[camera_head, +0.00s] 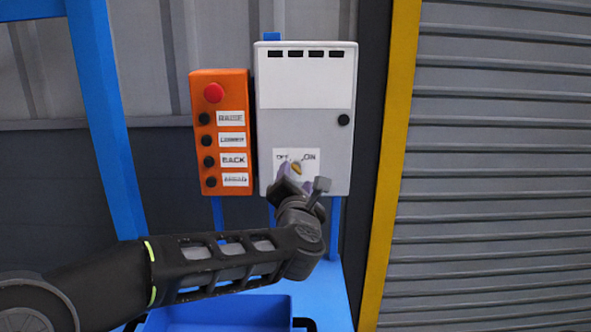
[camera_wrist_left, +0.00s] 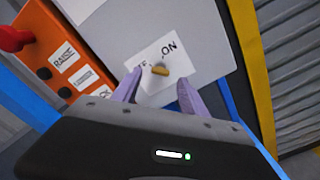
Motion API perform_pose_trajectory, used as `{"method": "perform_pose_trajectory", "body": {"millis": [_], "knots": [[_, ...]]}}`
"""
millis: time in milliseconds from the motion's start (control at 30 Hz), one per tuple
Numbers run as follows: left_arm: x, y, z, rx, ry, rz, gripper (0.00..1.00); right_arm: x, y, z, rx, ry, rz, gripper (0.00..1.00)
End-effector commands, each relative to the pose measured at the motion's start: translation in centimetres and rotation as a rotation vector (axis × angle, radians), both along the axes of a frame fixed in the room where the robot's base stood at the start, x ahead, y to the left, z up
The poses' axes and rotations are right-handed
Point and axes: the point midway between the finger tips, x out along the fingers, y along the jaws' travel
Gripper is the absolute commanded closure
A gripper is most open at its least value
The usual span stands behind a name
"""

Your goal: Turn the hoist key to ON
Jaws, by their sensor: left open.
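The hoist key (camera_head: 296,168) is a small yellow-orange key on the white OFF/ON label (camera_head: 311,168) low on the grey control box (camera_head: 300,122). The key also shows in the left wrist view (camera_wrist_left: 160,70), just below the label's lettering. My left gripper (camera_head: 290,176) is in front of the label in the head view and partly covers it. In the left wrist view its two purple fingers (camera_wrist_left: 157,90) are spread apart, with the key just beyond and between their tips. The fingers look clear of the key. My right gripper is in neither view.
An orange pendant box (camera_head: 243,130) with a red button (camera_head: 214,92) and several black buttons stands left of the control box. A yellow post (camera_head: 399,130) and a grey shutter (camera_head: 490,150) are on the right. A blue tray (camera_head: 220,318) lies below my arm.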

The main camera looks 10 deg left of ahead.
Motion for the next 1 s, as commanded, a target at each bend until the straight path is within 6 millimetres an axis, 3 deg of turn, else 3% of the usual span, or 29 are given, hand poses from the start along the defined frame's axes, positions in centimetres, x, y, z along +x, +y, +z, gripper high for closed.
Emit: {"method": "perform_pose_trajectory", "body": {"millis": [267, 600, 1000], "knots": [[3.6, 0.7, 0.1, -0.001, 0.001, 0.000, 0.49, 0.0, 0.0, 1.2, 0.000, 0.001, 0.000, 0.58], [4.1, 0.8, 0.0, 0.001, 0.000, -0.001, 0.49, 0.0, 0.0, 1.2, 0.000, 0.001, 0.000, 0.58], [4.0, 0.8, 0.0, 0.001, 0.000, -0.001, 0.82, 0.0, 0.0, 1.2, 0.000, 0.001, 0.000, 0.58]]}}
